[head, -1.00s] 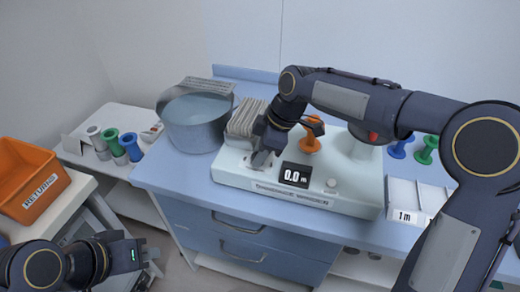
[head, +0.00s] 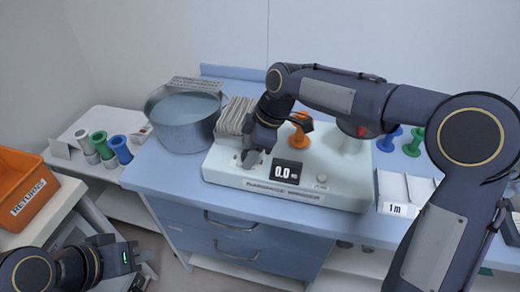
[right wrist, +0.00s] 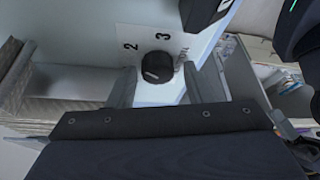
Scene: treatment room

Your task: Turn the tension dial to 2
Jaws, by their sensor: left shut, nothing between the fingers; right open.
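The tension dial (right wrist: 157,66) is a round black knob with a white mark, on the white face of the machine (head: 340,195). The numbers 2 and 3 are printed beside it in the right wrist view. The white mark points to the lower left there, and I cannot tell which setting it reads. My right gripper (right wrist: 158,76) is open, with a finger on either side of the dial; contact is unclear. In the head view my right gripper (head: 250,158) is over the machine's front left and hides the dial. My left gripper (head: 138,256) is shut and empty at the lower left.
An orange spool (head: 300,130) sits behind the display. An orange returns bin (head: 30,195) is at far left.

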